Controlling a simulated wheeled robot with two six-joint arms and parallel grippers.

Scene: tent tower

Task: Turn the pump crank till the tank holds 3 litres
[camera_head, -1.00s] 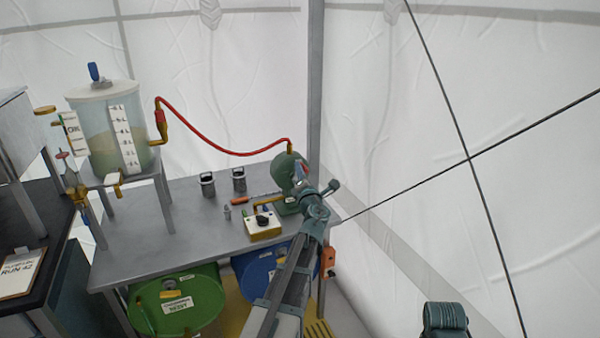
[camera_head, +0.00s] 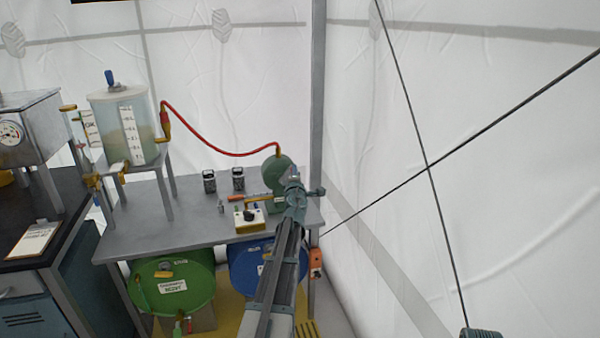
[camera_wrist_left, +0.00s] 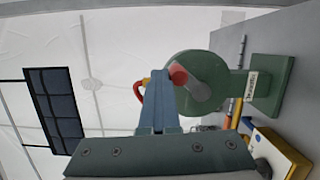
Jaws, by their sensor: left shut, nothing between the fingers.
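The green pump (camera_head: 274,171) stands at the right end of the grey table. In the left wrist view its round body (camera_wrist_left: 212,76) carries a grey crank arm (camera_wrist_left: 198,91) with a red knob (camera_wrist_left: 178,74). My left gripper (camera_head: 296,187) is in front of the pump. In the wrist view its shut, empty fingers (camera_wrist_left: 159,80) appear right beside the knob; whether they touch it I cannot tell. The clear tank (camera_head: 112,126) stands on a raised stand at the left, with murky liquid inside and a white scale (camera_head: 131,135). The level is too small to read exactly. My right gripper is out of view.
A red hose (camera_head: 205,148) runs from tank to pump. Green (camera_head: 172,284) and blue (camera_head: 250,266) drums lie below. Black cords cross at the right.

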